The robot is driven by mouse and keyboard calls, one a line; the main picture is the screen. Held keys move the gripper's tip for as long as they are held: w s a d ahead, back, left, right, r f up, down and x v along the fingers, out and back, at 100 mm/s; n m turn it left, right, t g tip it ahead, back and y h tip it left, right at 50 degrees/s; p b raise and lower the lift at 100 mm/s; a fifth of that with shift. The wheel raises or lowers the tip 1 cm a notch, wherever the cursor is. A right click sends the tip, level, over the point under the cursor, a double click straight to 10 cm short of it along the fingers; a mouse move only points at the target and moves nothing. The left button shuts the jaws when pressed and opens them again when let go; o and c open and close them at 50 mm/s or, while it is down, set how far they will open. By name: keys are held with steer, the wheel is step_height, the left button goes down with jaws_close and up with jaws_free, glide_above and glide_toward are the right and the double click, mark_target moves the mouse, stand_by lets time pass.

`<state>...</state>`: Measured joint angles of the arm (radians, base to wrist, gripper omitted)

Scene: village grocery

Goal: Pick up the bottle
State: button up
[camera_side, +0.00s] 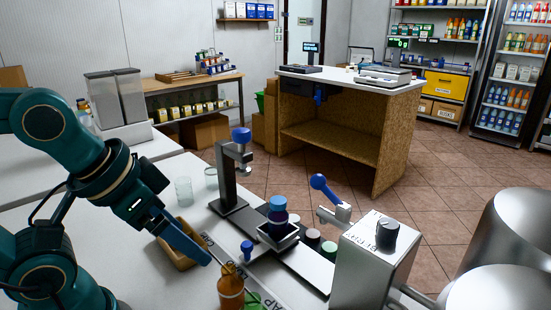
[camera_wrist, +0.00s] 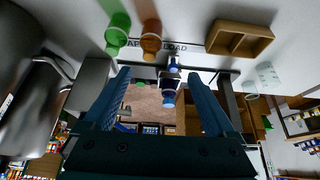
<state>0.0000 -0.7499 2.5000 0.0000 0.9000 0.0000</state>
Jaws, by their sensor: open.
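A dark blue-purple bottle (camera_side: 277,222) with a blue cap stands upright in a square holder (camera_side: 290,241) on the bench-top machine. In the wrist view the dark bottle (camera_wrist: 169,86) appears between my two blue fingers, farther out than their tips. My gripper (camera_side: 207,261) is open and empty, to the left of the bottle and apart from it; its spread fingers show in the wrist view (camera_wrist: 158,73). An orange bottle (camera_side: 231,290) and a green one (camera_side: 253,302) stand at the front of the bench; both also show in the wrist view, orange (camera_wrist: 151,40) and green (camera_wrist: 116,38).
A grey post with a blue knob (camera_side: 241,137) rises behind the bottle. A metal box with a dark knob (camera_side: 373,258) and a blue-tipped lever (camera_side: 323,187) stand to the right. A wooden tray (camera_wrist: 257,32) lies near my gripper. Clear glasses (camera_side: 184,191) stand behind it.

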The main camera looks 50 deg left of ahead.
steer(key=w+a+r+n+t, duration=0.1)
steer(key=w+r+n, duration=0.1)
steer(key=w+r, duration=0.25)
steer(key=n+y, duration=0.2)
steer(key=n, duration=0.1)
glide_toward(277, 201)
steer(key=w, duration=0.3)
steer(key=f, duration=0.2)
steer(key=w+a+f+g, duration=0.1)
steer(key=f, duration=0.1)
steer(key=w+f+g, duration=0.1)
steer(key=f, duration=0.1)
steer(key=shift+w+a+f, duration=0.1)
steer(key=shift+a+f, duration=0.05)
steer(key=shift+f, duration=0.25)
steer(key=shift+w+a+f+g, duration=0.1)
steer(key=shift+f+g, duration=0.2)
steer(key=shift+f, duration=0.45)
steer(key=shift+m, duration=0.3)
steer(key=shift+x, duration=2.1)
